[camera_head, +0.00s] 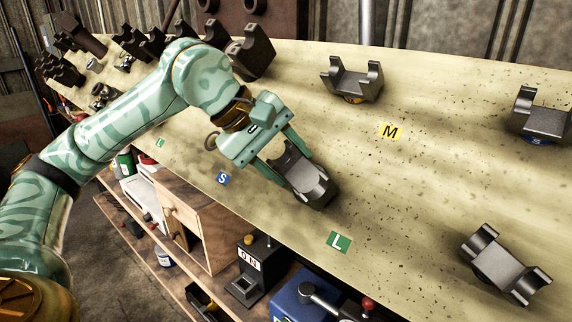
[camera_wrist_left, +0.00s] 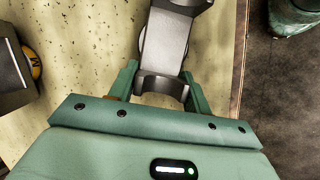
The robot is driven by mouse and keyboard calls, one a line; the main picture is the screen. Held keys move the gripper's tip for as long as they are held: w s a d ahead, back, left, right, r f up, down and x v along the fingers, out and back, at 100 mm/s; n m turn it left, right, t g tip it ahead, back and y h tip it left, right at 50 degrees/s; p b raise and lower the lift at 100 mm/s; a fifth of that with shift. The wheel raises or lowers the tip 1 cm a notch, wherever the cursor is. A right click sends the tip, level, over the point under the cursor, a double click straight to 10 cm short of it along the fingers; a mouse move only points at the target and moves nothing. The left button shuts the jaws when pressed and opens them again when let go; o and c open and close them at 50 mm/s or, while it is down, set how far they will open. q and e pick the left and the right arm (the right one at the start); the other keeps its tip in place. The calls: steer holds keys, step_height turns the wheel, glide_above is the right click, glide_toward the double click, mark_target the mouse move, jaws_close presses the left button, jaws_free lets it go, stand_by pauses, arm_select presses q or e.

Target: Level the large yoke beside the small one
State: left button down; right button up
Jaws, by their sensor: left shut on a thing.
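My left gripper (camera_head: 294,166) is shut on a dark metal yoke (camera_head: 308,184), low over the table or touching it; I cannot tell which. The left wrist view shows this yoke (camera_wrist_left: 168,38) between the fingers, with its curved arm end near the palm. Its size mark is hidden, so I cannot confirm that it is the large one. The small yoke (camera_head: 541,121), with a blue S mark under it, stands upright at the far right. Another yoke (camera_head: 505,266), with no size mark visible, lies tilted at the lower right. My right gripper is out of view.
A yoke with a yellow base (camera_head: 352,82) stands at the back. Table labels are M (camera_head: 390,132), L (camera_head: 339,242) and S (camera_head: 222,179). Dark parts crowd the left end. The middle right of the table (camera_head: 440,180) is clear. Shelves sit below the front edge.

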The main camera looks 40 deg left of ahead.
arm_select(q)
steer(key=shift+a+r+n+t+h+b, duration=0.15)
steer(key=shift+n+t+b, duration=0.15)
steer(key=shift+n+b, duration=0.4)
steer(key=shift+r+n+t+h+b, duration=0.15)
steer(key=shift+n+t+b, duration=0.15)
steer(key=shift+n+b, duration=0.4)
steer(key=shift+s+a+r+n+b, duration=0.1)
steer(key=shift+n+b, duration=0.2)
steer(key=shift+b, duration=0.05)
steer(key=shift+r+n+t, duration=0.1)
steer(key=shift+n+t, duration=0.2)
steer(key=c, duration=1.1)
jaws_free()
steer(key=o, duration=0.5)
steer(key=shift+o, duration=0.2)
steer(key=shift+w+d+f, duration=0.3)
steer(key=shift+w, duration=0.1)
steer(key=shift+s, duration=0.15)
steer(key=shift+f, duration=0.1)
